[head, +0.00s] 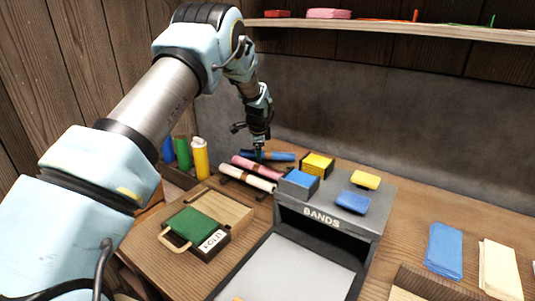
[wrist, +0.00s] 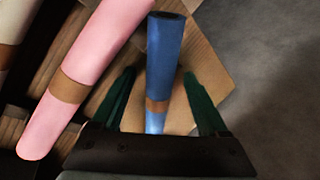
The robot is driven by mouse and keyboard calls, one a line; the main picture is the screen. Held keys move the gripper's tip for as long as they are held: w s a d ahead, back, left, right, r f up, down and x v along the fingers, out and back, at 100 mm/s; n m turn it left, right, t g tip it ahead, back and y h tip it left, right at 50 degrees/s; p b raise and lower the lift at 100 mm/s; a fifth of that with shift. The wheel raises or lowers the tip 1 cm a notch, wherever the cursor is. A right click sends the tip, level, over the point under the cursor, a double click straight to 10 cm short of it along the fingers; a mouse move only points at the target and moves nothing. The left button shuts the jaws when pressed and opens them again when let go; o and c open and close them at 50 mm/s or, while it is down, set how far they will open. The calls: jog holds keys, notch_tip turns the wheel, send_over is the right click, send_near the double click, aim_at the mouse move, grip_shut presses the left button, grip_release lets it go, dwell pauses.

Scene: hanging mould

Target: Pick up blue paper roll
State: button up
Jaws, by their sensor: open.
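The blue paper roll (head: 282,156) has a brown band and lies at the back of the table, beyond the pink roll. In the wrist view the blue roll (wrist: 165,60) extends between the two green fingers of my gripper (wrist: 158,95), with space visible on both sides. My gripper (head: 259,152) is open and points down over the roll in the head view. Part of the roll is hidden behind the gripper there. I see no finger touching the roll.
A pink roll (head: 257,168) and a white roll (head: 247,178) lie beside the blue one; the pink roll (wrist: 85,75) is close to the left finger. A grey BANDS box (head: 340,215) with blue and yellow blocks stands to the right. Upright bottles (head: 200,158) stand to the left.

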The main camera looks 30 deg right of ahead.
jog(key=shift+c, duration=0.3)
grip_shut()
dwell(0.4)
